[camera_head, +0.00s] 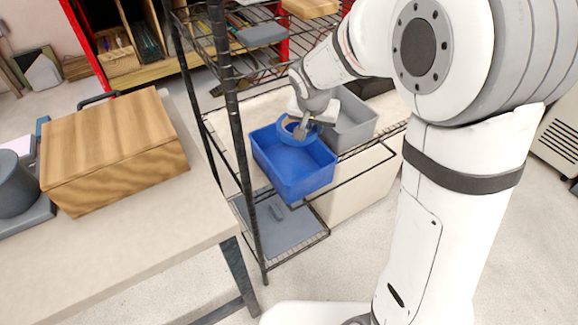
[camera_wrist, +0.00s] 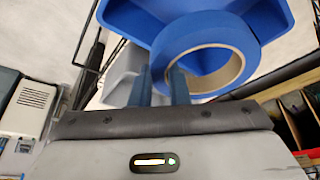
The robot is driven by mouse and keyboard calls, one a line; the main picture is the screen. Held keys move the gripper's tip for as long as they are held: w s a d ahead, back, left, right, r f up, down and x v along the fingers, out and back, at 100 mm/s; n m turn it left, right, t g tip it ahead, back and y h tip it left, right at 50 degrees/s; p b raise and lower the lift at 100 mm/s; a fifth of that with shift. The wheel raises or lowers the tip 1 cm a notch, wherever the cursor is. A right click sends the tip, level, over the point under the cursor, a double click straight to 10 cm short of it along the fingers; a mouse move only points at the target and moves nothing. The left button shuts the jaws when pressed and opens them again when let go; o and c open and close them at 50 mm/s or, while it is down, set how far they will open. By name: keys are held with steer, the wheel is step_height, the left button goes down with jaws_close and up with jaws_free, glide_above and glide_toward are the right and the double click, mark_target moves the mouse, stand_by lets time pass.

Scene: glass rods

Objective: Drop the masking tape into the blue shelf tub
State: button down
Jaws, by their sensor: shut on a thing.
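The masking tape is a blue roll with a tan inner core, and it shows in the wrist view (camera_wrist: 218,37) and in the head view (camera_head: 283,130). My gripper (camera_head: 300,131) is shut on one side of the roll, and its fingers (camera_wrist: 165,85) show in the wrist view. The blue shelf tub (camera_head: 292,172) stands on a wire shelf, open at the top. The roll is held over the tub's back part, near its rim. The tub also shows behind the roll in the wrist view (camera_wrist: 125,18). My fingers hide part of the roll.
A grey tub (camera_head: 355,125) stands right beside the blue tub. Black rack posts (camera_head: 238,150) and wire shelves surround the tubs. A wooden box (camera_head: 115,148) sits on the table (camera_head: 150,245) at left.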

mark_target(313, 139)
step_height(313, 139, down, 6)
steer(key=b, duration=0.3)
steer(key=shift+r, duration=0.15)
steer(key=c, duration=1.3)
jaws_free()
steer(key=shift+r, duration=0.1)
steer(key=shift+p+v, duration=0.35)
steer(key=shift+v, duration=3.5)
steer(key=shift+s+d+r, duration=0.1)
steer(key=s+d+r+n+p, duration=0.1)
steer(key=s+d+r+p, duration=0.2)
steer(key=s, duration=0.4)
steer(key=s+d+r+n+g+p, duration=0.1)
steer(key=s+d+r+p, duration=0.2)
steer(key=s, duration=0.4)
steer(key=s+d+r+y+p, duration=0.1)
steer(key=s+d+r+p, duration=0.2)
steer(key=s+d+r, duration=0.2)
steer(key=shift+s+d+n+g, duration=0.4)
steer(key=shift+s+d, duration=0.15)
steer(key=shift+s, duration=0.6)
